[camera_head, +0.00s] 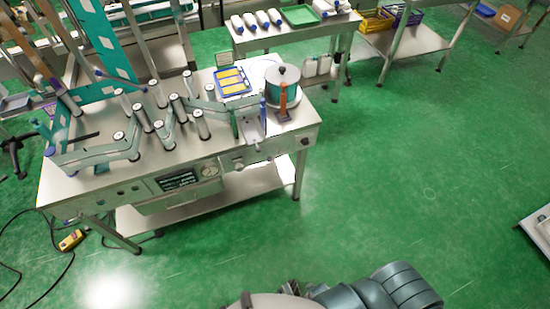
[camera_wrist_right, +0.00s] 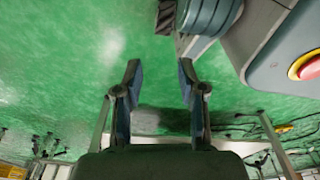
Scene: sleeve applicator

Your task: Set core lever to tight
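The sleeve applicator (camera_head: 180,190) is a metal bench-height machine left of centre in the head view. Rollers and teal web run over its top. At its right end stands a core spool (camera_head: 283,86) with a dark knob on top. An upright orange-brown handle (camera_head: 284,97) stands in front of the spool; I cannot tell if it is the core lever or how it is set. My right gripper (camera_wrist_right: 160,72) is open and empty in the right wrist view, with green floor beyond its fingers. It is far from the machine. My left gripper is not in view.
A side table with white rolls (camera_head: 257,19) and a green tray (camera_head: 299,15) stands behind the machine. A yellow box (camera_head: 71,240) and black cables lie on the floor at left. Green floor (camera_head: 420,150) is clear right of the machine. A red button (camera_wrist_right: 308,66) shows in the wrist view.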

